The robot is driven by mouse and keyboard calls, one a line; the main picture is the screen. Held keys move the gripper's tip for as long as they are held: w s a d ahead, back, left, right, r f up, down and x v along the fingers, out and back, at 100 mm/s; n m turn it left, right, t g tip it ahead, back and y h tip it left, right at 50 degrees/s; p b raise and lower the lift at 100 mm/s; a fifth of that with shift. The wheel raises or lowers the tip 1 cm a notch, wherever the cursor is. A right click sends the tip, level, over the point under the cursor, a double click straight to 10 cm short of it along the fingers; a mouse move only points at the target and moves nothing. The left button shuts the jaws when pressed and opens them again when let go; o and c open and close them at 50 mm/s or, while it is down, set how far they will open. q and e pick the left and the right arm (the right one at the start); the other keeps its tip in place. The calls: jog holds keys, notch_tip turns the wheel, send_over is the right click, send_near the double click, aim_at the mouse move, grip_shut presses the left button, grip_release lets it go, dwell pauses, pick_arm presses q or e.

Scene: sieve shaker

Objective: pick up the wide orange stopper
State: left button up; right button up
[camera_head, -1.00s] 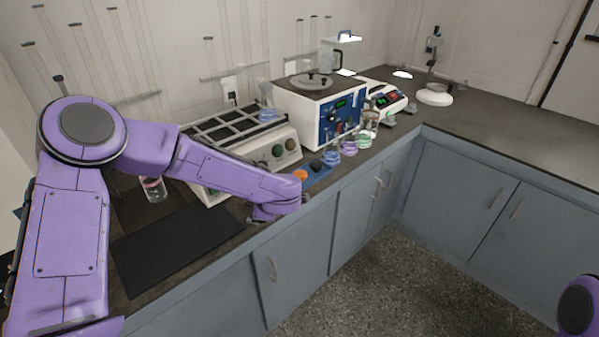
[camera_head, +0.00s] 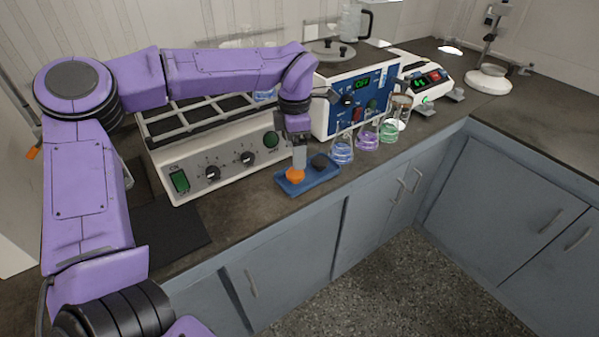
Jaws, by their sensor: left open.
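The wide orange stopper (camera_head: 295,175) sits in a small blue tray (camera_head: 322,181) near the front edge of the bench. A dark stopper (camera_head: 319,161) is in the same tray, to the right. My left gripper (camera_head: 299,166) points down just above the orange stopper, its fingers seen nearly edge-on. It is open, and whether the fingers touch or straddle the stopper cannot be made out. My right gripper is not in view.
A shaker with a rack on top (camera_head: 205,160) stands left of the tray. A white and blue device (camera_head: 340,108) stands behind it. Several flasks with coloured liquid, including a blue one (camera_head: 342,150), stand close to the right. A black mat (camera_head: 172,228) lies at left.

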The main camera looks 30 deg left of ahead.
aim_at(295, 172)
pick_arm(q)
notch_tip(295, 172, down, 7)
jog(key=shift+a+r, duration=0.1)
jog(key=shift+a, duration=0.05)
jog(key=c, duration=1.1)
jog(key=shift+w, duration=0.1)
